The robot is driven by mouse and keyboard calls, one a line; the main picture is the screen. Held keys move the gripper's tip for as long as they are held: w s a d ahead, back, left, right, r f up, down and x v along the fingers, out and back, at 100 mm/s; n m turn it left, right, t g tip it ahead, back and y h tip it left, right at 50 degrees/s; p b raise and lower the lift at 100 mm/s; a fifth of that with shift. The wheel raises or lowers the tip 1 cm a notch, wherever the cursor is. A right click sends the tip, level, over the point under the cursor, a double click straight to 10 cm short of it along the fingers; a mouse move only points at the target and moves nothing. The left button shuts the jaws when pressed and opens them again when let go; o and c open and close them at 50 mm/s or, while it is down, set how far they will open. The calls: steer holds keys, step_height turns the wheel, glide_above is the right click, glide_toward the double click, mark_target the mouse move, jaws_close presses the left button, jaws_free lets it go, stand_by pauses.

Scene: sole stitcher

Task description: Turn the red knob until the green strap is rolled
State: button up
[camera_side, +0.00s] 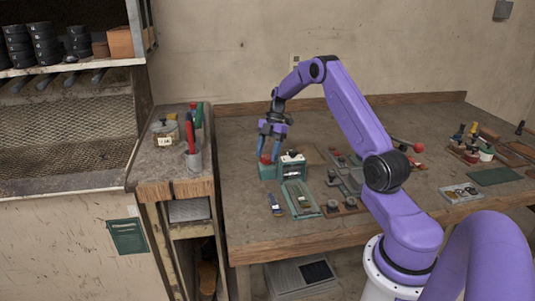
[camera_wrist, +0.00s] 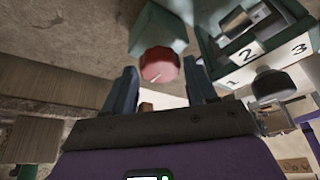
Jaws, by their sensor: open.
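The red knob (camera_side: 265,159) sits on a green block at the left of a small machine on the bench. In the wrist view the knob (camera_wrist: 158,66) has a white mark and lies between my two fingers, with a gap on each side. My gripper (camera_side: 269,157) points down over the knob, open, its blue fingers astride it. A green strip (camera_side: 302,200), which may be the strap, lies flat in front of the machine; I cannot clearly tell it from its tray. No strap is clear in the wrist view.
The green machine frame (camera_wrist: 275,55) beside the knob carries the numbers 1, 2 and 3 and a metal roller. Metal parts (camera_side: 345,175) and a red-tipped lever (camera_side: 419,149) stand to the right. A cup of tools (camera_side: 194,158) is at the left.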

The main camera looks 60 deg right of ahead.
steer(key=shift+a+f, duration=0.1)
steer(key=shift+f, duration=0.2)
steer(key=c, duration=0.7)
steer(key=shift+c, duration=0.2)
